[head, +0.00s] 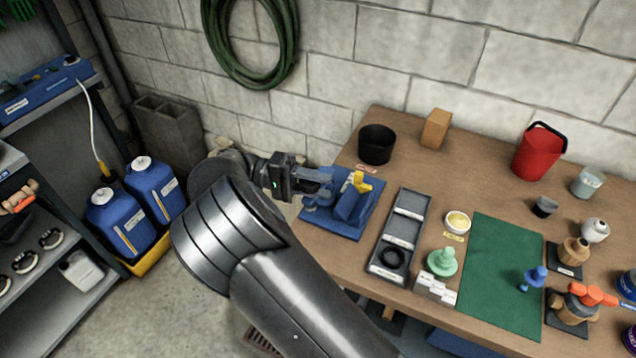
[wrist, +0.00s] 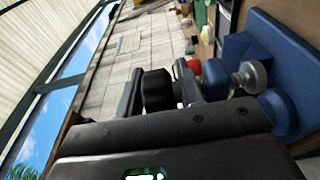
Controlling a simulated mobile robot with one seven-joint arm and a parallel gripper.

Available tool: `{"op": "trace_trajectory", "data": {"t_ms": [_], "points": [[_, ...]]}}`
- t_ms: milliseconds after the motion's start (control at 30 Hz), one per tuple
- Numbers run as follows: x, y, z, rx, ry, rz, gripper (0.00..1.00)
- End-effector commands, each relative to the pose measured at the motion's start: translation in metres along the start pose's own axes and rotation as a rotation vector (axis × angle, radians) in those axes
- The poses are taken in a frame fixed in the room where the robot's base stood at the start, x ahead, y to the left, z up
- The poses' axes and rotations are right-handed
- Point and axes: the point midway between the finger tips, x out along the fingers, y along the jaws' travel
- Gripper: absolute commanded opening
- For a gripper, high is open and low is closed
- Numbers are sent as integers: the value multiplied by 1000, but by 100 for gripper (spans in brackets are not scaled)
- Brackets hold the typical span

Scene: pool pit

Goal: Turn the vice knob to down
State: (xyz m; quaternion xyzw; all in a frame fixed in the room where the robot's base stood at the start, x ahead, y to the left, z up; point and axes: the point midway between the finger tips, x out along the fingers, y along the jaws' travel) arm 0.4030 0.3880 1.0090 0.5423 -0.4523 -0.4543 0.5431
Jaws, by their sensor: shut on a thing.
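The blue vice (head: 338,218) stands at the left end of the wooden workbench, with a yellow piece (head: 359,182) at its top. My gripper (head: 322,182) reaches in from the left, at the vice's left side. In the wrist view my gripper (wrist: 160,92) has its two fingers on either side of a black knob (wrist: 158,90) and is shut on it. The blue vice body (wrist: 285,55) fills the right of that view, with a round grey metal part (wrist: 250,77) beside the fingers. The knob is hidden in the head view, and I cannot tell which way it is turned.
A black cup (head: 376,146) stands behind the vice. A grey tray (head: 418,203) with a black ring lies to its right. A green mat (head: 497,270), a red bucket (head: 540,152) and small items are further right. Blue jugs (head: 152,190) stand on the floor at left.

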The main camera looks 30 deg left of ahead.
Motion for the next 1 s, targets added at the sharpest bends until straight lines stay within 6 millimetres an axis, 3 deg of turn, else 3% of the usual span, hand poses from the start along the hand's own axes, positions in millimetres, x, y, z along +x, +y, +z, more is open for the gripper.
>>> {"op": "trace_trajectory", "data": {"t_ms": [433,1000], "points": [[-2,6,2,12,-125,2,11],[-1,7,2,11,-146,2,12]]}}
